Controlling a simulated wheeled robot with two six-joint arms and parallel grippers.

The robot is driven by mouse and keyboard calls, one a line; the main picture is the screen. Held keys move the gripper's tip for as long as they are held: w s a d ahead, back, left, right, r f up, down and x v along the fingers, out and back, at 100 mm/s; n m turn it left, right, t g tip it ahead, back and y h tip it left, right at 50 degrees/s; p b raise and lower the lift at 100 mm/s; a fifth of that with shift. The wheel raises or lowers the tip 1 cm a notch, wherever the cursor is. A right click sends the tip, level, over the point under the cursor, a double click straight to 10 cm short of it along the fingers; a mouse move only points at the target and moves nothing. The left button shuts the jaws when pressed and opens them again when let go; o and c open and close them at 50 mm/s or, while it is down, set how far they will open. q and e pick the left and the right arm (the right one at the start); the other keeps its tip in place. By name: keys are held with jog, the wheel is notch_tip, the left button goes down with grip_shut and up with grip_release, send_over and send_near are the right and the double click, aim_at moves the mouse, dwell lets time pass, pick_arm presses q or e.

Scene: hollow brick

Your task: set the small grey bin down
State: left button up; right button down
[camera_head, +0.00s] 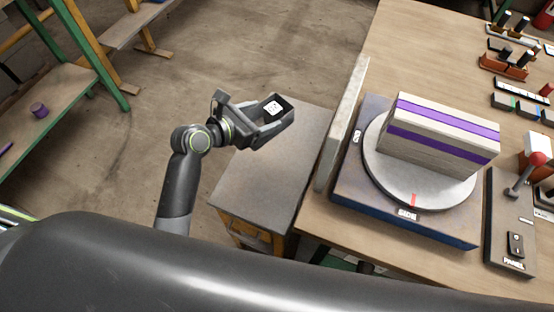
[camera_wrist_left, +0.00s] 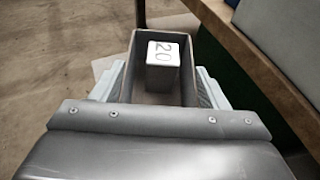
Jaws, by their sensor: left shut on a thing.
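The small grey bin (camera_head: 274,128) is held in the air by my left gripper (camera_head: 256,122), over or near the back of a low grey-topped stand. In the left wrist view the bin (camera_wrist_left: 190,75) sits between the two pale fingers of my left gripper (camera_wrist_left: 160,90), which is shut on it. A white block (camera_head: 272,107) lies inside the bin; in the left wrist view this block (camera_wrist_left: 163,53) shows the number 20. The gap between the bin's underside and the stand is hidden. My right gripper is not in view.
The low stand (camera_head: 262,180) has a bare top. To its right, a wooden table (camera_head: 390,50) has a raised board along its edge (camera_head: 342,125) and a round turntable (camera_head: 375,165) carrying a striped block (camera_head: 440,135). A green-framed shelf (camera_head: 60,90) stands at left.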

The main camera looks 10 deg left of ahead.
pick_arm(q)
jog(key=d+f, duration=0.1)
jog(key=w+f+b, duration=0.1)
jog(key=d+f+b, duration=0.1)
jog(key=shift+w+d+f, duration=0.3)
jog(key=shift+w+f, duration=0.1)
jog(key=b, duration=0.2)
send_over(274, 155)
notch_tip(274, 155, down, 5)
jog(key=shift+f+n+y, duration=0.3)
jog(key=shift+f, duration=0.5)
notch_tip(274, 155, down, 3)
jog(key=shift+f+b, duration=0.15)
jog(key=shift+b, duration=0.75)
jog(key=shift+f, duration=0.1)
jog(key=o, duration=0.5)
jog(key=shift+f, duration=0.1)
jog(key=o, duration=0.5)
jog(key=shift+c, duration=0.2)
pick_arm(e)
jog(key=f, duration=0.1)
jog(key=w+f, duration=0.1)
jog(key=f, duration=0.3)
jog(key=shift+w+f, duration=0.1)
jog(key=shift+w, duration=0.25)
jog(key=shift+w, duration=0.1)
